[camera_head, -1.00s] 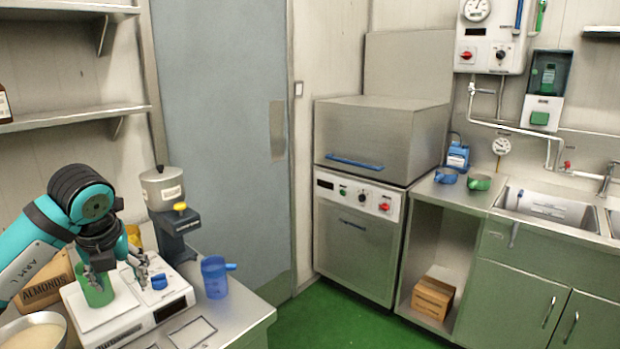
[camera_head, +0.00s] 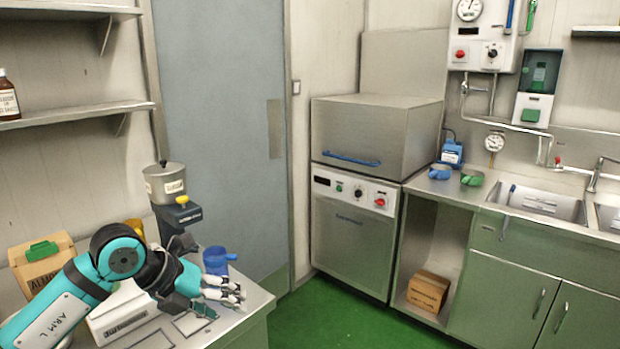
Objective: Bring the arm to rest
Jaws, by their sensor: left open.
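My left arm (camera_head: 65,312), teal and black, comes in from the lower left over the steel table. My left gripper (camera_head: 228,293) is open and empty, its fingers pointing right above the table's right side. It is just in front of the blue jug (camera_head: 215,260), which it partly overlaps in the view; I cannot tell whether they touch. My arm hides much of the white scale (camera_head: 118,312). The green cup seen earlier on the scale is hidden now. My right gripper is not in view.
The steel table's edge (camera_head: 262,303) lies close to the gripper. Behind stand a dispenser with a steel pot (camera_head: 165,183) and an almonds bag (camera_head: 40,262). Green floor (camera_head: 330,320) is free between the table and the steel oven cabinet (camera_head: 350,235).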

